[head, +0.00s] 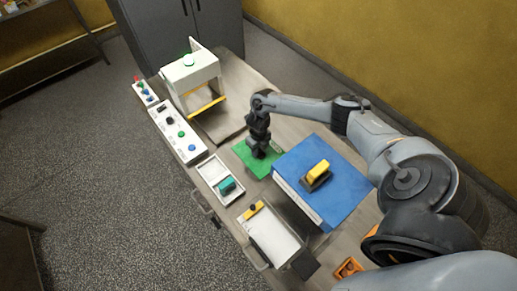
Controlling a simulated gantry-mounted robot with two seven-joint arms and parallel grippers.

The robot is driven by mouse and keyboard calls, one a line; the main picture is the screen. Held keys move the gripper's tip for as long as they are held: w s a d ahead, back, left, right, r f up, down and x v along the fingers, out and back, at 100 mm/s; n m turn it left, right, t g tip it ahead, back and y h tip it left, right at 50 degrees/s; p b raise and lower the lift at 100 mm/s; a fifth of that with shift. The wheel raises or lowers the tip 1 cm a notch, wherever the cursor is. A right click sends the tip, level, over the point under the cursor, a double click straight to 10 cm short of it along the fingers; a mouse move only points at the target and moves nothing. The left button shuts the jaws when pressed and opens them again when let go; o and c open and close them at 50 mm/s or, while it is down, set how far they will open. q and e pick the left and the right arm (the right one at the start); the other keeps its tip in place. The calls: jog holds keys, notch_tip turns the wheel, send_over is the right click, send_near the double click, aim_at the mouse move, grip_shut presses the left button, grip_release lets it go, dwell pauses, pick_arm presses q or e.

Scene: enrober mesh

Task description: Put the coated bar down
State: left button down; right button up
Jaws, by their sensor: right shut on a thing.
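My right gripper (260,151) points down at the green mat (246,157) on the table, left of the blue block. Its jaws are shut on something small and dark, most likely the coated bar. The bar itself is hidden by the dark gripper, so I cannot tell whether it touches the mat. My left gripper is not in view.
A blue block (335,201) with a yellow-topped item (318,171) stands close right. A white machine (196,72) stands behind; a button panel (171,130) is at left. Two white trays (207,169) (272,240) and an orange item (348,267) lie nearer.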

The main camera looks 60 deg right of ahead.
jog(key=shift+f, duration=0.1)
jog(key=o, duration=0.4)
jog(key=shift+c, duration=0.2)
jog(key=o, duration=0.4)
jog(key=shift+o, duration=0.2)
jog(key=shift+r, duration=0.3)
notch_tip(320, 180, up, 12)
jog(key=shift+f+p, duration=0.15)
jog(key=shift+p, duration=0.15)
